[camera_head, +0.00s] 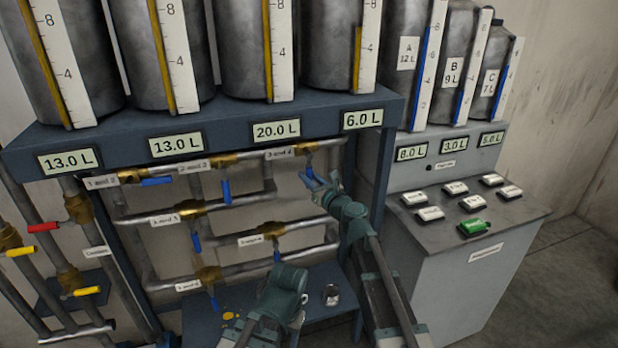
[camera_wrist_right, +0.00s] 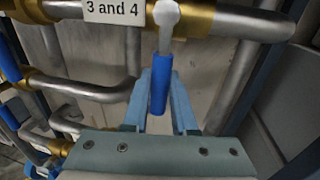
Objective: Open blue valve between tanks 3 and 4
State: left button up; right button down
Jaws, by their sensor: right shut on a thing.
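The blue valve handle (camera_head: 309,164) sits below its brass valve body (camera_head: 306,148), beside the label "3 and 4" (camera_head: 279,153). In the right wrist view the blue handle (camera_wrist_right: 160,88) hangs straight down, across its pipe. My right gripper (camera_head: 319,183) is at this handle. In the right wrist view its two fingers (camera_wrist_right: 160,105) stand on either side of the handle's lower part, shut on it. My left gripper's fingers do not show.
Other blue handles hang below pipes nearby; the one by "1 and 2" (camera_head: 157,181) lies along its pipe. Red (camera_head: 43,227) and yellow (camera_head: 20,251) handles are at the left. A grey console (camera_head: 476,268) with buttons stands at the right. Tank displays read 20.0 L (camera_head: 276,131) and 6.0 L (camera_head: 362,119).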

jog(key=shift+d, duration=0.15)
jog(key=shift+w+d+r+n+g+h+p, duration=0.25)
jog(key=shift+d+r+n+h+p, duration=0.65)
jog(key=shift+n+p, duration=1.35)
jog(key=shift+w+d+r+n+h+p, duration=0.5)
jog(key=shift+d+r+n+p, duration=0.9)
jog(key=shift+n, duration=1.55)
jog(key=shift+w+d+r+n+g+h+p, duration=0.15)
jog(key=shift+w+d+r+n+h+p, duration=0.65)
jog(key=shift+n+p, duration=1.5)
jog(key=shift+s+d+r+n, duration=0.15)
jog(key=shift+s+r+n, duration=0.3)
jog(key=shift+n, duration=0.05)
jog(key=c, duration=0.7)
grip_release()
jog(key=p+v, duration=0.2)
jog(key=v, duration=1.2)
jog(key=shift+f, duration=0.15)
